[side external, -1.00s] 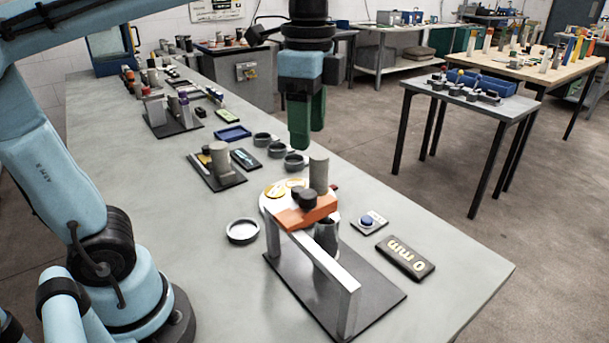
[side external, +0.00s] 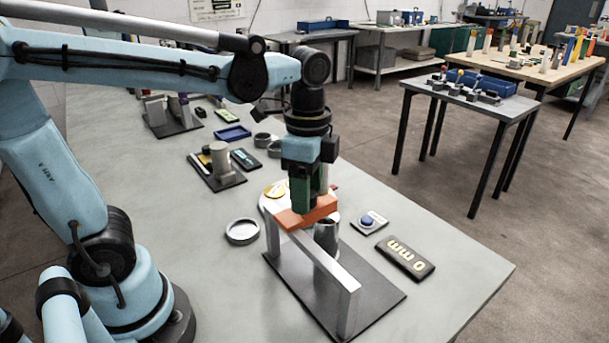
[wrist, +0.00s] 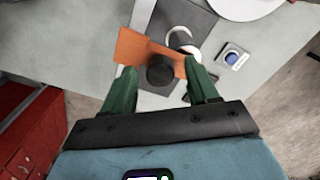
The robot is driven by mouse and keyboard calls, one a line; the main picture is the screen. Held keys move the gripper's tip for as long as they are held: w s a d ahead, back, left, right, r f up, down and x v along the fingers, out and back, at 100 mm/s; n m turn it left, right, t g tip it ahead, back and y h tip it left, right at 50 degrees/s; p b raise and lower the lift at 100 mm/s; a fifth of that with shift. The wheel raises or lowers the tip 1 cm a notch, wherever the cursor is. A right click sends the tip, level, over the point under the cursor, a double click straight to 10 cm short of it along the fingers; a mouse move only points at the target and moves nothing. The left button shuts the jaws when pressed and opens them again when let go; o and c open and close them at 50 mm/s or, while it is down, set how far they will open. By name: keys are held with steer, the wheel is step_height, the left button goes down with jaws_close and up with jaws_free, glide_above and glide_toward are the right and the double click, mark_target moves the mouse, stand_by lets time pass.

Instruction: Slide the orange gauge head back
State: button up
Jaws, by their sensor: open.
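The orange gauge head (side external: 318,213) sits on a pale rail (side external: 325,262) raised on posts over a dark base plate (side external: 372,293). In the wrist view the orange head (wrist: 135,47) carries a dark round knob (wrist: 160,72). My gripper (side external: 307,200) has green fingers lowered at the head. In the wrist view my gripper (wrist: 160,76) is open, with one finger on each side of the knob and visible gaps. The knob is hidden by the fingers in the side view. A grey metal cup (side external: 326,237) stands beside the rail, under the head.
A blue button (side external: 368,219) on a small plate and a dark display reading "0 mm" (side external: 405,257) lie to the right. Other fixtures stand farther back. The table's front right is clear.

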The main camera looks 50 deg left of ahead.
jaws_close()
steer(key=d, duration=1)
steer(key=shift+d, duration=0.3)
jaws_free()
step_height(320, 180, up, 12)
stand_by(0.8)
